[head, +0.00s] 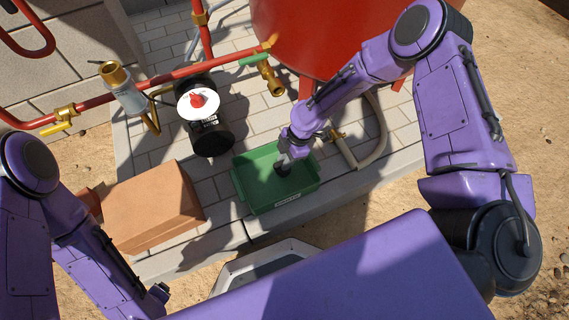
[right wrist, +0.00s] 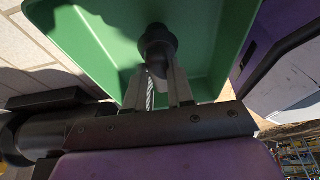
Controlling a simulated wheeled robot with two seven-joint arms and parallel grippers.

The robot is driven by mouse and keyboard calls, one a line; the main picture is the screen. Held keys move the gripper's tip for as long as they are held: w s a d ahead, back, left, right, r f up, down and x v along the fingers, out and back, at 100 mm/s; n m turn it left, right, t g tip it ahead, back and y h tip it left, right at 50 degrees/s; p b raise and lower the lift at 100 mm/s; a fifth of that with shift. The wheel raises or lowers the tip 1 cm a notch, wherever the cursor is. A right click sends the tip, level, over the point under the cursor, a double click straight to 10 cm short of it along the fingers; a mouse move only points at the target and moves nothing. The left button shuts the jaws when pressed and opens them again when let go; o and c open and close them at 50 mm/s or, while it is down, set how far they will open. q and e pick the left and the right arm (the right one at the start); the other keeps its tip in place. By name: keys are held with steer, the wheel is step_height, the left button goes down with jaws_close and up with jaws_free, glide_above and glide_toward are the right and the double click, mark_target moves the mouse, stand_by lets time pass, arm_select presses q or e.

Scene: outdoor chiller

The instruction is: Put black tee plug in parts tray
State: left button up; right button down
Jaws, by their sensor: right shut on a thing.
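The green parts tray (head: 262,196) stands on the paving in the middle of the head view, with a label on its front wall. My right gripper (head: 284,166) is over the tray, its fingers pointing down into it. In the right wrist view the right gripper (right wrist: 168,84) is shut on the black tee plug (right wrist: 157,44), a dark round piece between the fingertips. The plug is within the outline of the green tray (right wrist: 92,30); I cannot tell whether it touches the floor. My left arm shows at lower left; its fingers cannot be made out clearly.
A cardboard-brown box (head: 150,207) stands left of the tray. A black cylinder with a white top and red knob (head: 205,118) stands behind it. Red pipes with brass valves (head: 270,76) cross behind, and a large red tank (head: 330,35) stands at the back.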

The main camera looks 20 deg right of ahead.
steer(key=shift+f, duration=0.7)
steer(key=shift+r, duration=0.2)
arm_select(q)
steer(key=shift+f, duration=0.45)
arm_select(e)
steer(key=shift+f, duration=0.15)
steer(key=c, duration=1)
jaws_free()
